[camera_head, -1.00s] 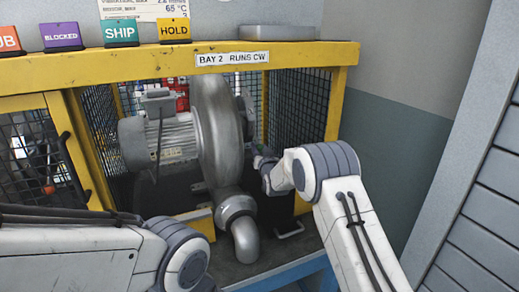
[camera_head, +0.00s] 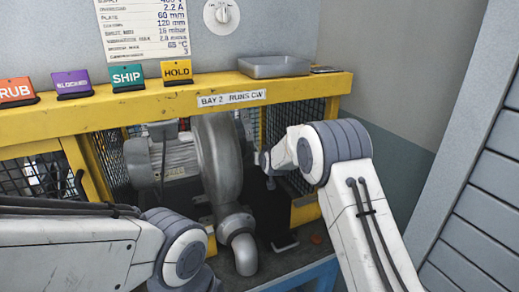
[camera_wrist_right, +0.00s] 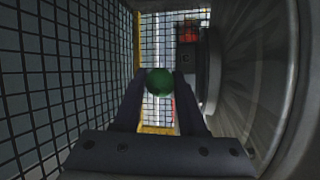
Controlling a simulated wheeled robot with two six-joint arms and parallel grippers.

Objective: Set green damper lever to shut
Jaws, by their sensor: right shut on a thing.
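The green damper lever shows as a round green knob (camera_wrist_right: 159,82) in the right wrist view, between the fingertips of my right gripper (camera_wrist_right: 160,90). The gripper is shut on this knob. The lever's stem and pivot are hidden, so its setting cannot be read. In the head view my right arm reaches in beside the grey blower housing (camera_head: 222,155), and its wrist hides the knob. My left arm is at the lower left of the head view, with its gripper out of sight.
Wire mesh (camera_wrist_right: 60,90) stands close on the left of my right gripper, and the blower casing (camera_wrist_right: 265,80) close on its right. A yellow beam (camera_head: 60,126) crosses above the bay. A grey tray (camera_head: 275,66) sits on it, near several coloured signs.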

